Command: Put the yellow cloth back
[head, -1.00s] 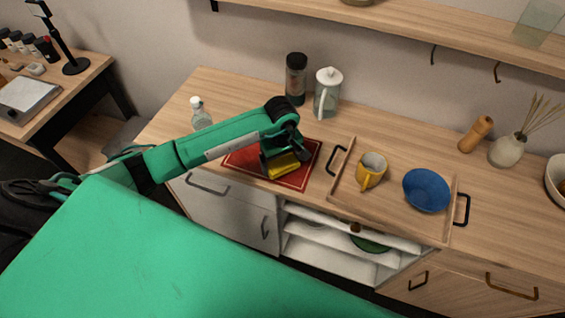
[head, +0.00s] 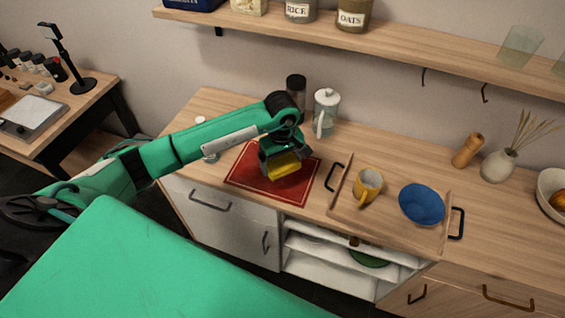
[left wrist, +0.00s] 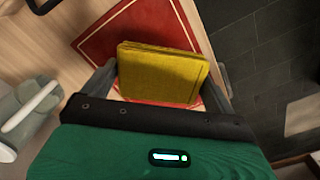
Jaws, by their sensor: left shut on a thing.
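The folded yellow cloth (head: 284,165) is in my left gripper (head: 281,160), above the red mat (head: 245,172) on the wooden counter. In the left wrist view the yellow cloth (left wrist: 160,72) sits between the two dark fingers of the left gripper (left wrist: 160,78), with the red mat (left wrist: 108,38) behind it. The left gripper is shut on the cloth. I cannot tell how far the cloth is above the mat. My right gripper is not in view.
A glass pitcher (head: 325,114) and a dark jar (head: 296,88) stand behind. A shelf (head: 400,50) hangs above.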

